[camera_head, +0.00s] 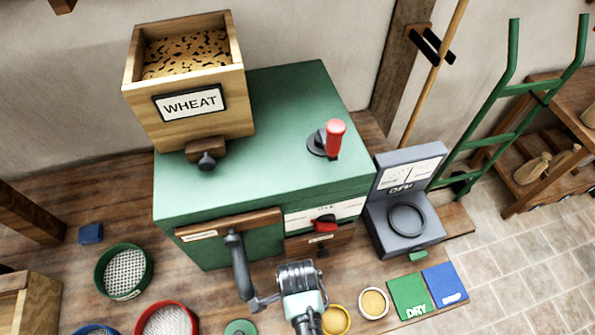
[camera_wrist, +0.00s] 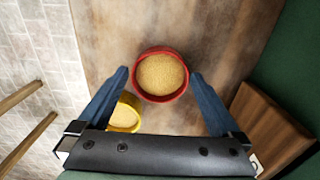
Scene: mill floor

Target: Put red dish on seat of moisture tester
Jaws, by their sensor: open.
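The red dish (camera_wrist: 160,101), a round bowl filled with golden grain, stands on the wooden surface in the wrist view. My gripper (camera_wrist: 159,73) is open, with one blue finger on each side of the dish; it is not holding it. In the head view my gripper and wrist are at the bottom centre, and I cannot make out the red dish there. The moisture tester (camera_head: 432,153) is a grey device with a white dial, right of the green machine. Its seat (camera_head: 407,233) is a dark round ring on the lower front part and looks empty.
A yellow dish (camera_head: 345,327) is close by; it also shows beside my left finger in the wrist view (camera_wrist: 125,116). A white dish (camera_head: 373,303) and green (camera_head: 410,295) and blue (camera_head: 446,284) mats lie right of it. The green machine (camera_head: 270,105) stands behind.

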